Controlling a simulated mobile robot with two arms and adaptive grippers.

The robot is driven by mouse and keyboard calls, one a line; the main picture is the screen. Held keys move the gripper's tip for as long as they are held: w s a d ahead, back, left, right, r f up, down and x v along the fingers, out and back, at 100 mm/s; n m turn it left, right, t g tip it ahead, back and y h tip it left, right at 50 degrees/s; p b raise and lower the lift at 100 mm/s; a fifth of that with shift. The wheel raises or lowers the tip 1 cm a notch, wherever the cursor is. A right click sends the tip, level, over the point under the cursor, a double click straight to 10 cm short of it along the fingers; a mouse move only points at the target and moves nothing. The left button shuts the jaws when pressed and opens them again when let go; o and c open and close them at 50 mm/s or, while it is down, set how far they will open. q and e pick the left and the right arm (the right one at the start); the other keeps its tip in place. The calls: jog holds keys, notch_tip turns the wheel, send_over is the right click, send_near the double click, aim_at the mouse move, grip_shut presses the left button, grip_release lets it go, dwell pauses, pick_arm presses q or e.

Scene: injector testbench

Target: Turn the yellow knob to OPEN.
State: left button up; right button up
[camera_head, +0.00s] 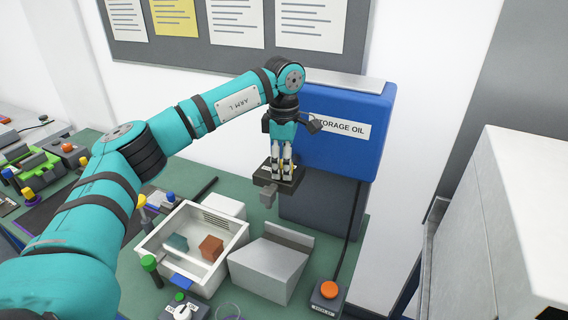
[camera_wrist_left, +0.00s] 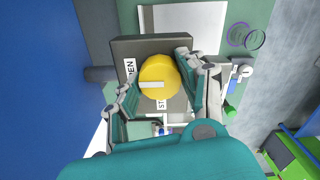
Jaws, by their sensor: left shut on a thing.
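The yellow knob (camera_wrist_left: 160,70) shows in the left wrist view on a dark box (camera_wrist_left: 122,48). A white bar on the knob lies sideways, its end towards the left. A label ending in "EN" (camera_wrist_left: 130,72) is on the left side of the box, and a partly hidden label starting "ST" (camera_wrist_left: 161,103) is below the knob. My right gripper is not in view.
A white bin (camera_head: 168,223) with a brown block (camera_head: 211,247) and a teal block stands left of a grey sloped box (camera_head: 268,268). A button box with an orange button (camera_head: 329,289) is at the front right. A grey cabinet (camera_head: 500,220) stands at the right.

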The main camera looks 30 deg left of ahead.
pick_arm(q)
jog(key=shift+r, duration=0.1)
jog(key=o, duration=1.2)
notch_tip(320, 180, up, 12)
jog(key=shift+f, duration=0.1)
